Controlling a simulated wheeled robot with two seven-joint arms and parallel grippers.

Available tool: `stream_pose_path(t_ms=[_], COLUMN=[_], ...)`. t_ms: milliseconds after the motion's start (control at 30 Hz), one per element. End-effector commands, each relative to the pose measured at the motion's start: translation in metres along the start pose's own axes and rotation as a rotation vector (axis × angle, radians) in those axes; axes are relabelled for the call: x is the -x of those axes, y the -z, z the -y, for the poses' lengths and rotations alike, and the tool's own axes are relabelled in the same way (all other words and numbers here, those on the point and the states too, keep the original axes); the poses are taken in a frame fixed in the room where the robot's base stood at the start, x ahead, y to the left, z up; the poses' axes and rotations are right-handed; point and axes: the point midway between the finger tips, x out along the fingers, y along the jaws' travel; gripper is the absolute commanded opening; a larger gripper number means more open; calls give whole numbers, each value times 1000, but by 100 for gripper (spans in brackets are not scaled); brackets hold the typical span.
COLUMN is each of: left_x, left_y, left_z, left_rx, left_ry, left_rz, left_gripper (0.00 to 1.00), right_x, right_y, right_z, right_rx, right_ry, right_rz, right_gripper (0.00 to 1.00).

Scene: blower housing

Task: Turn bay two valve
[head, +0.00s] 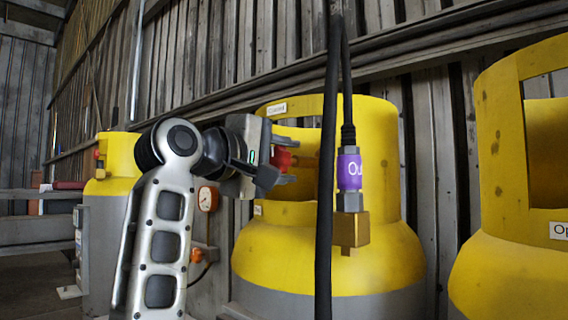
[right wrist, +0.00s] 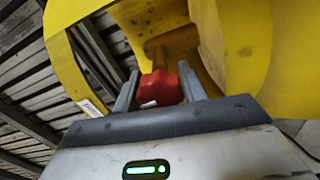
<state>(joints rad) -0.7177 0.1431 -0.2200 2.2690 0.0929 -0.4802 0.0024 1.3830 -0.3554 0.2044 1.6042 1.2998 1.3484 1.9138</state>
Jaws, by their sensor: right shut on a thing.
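The red valve knob (head: 283,158) is at the opening in the collar of the middle yellow gas cylinder (head: 330,262). My right gripper (head: 287,170) reaches in from the left and is shut on this knob. In the right wrist view the red knob (right wrist: 163,88) sits between the two fingers of my right gripper (right wrist: 158,92), inside the yellow collar (right wrist: 240,45). The fingers and wrist hide part of the knob in the head view. My left gripper is in neither view.
A black hose (head: 327,180) and a purple-labelled connector (head: 349,172) with a brass block (head: 350,229) hang in front of the middle cylinder. Another yellow cylinder (head: 515,275) stands at right, and one (head: 118,160) at left. A gauge (head: 207,198) is beside my arm.

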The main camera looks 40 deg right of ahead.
Motion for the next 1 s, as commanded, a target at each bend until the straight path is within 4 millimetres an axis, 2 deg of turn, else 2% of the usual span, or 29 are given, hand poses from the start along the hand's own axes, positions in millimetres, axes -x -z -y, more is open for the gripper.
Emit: stream_pose_path(t_ms=[300,700,733,800,1000], left_x=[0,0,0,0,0], left_y=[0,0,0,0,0], left_z=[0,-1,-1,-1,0], left_rx=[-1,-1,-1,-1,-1], left_ry=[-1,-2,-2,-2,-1], left_rz=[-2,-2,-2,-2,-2], left_gripper=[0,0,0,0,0], right_x=[0,0,0,0,0], right_y=[0,0,0,0,0], right_z=[1,1,1,1,1], right_rx=[-75,-82,-82,-81,-80], right_ry=[4,4,4,4,2], right_rz=[0,0,0,0,0], right_gripper=[19,19,44,63,63])
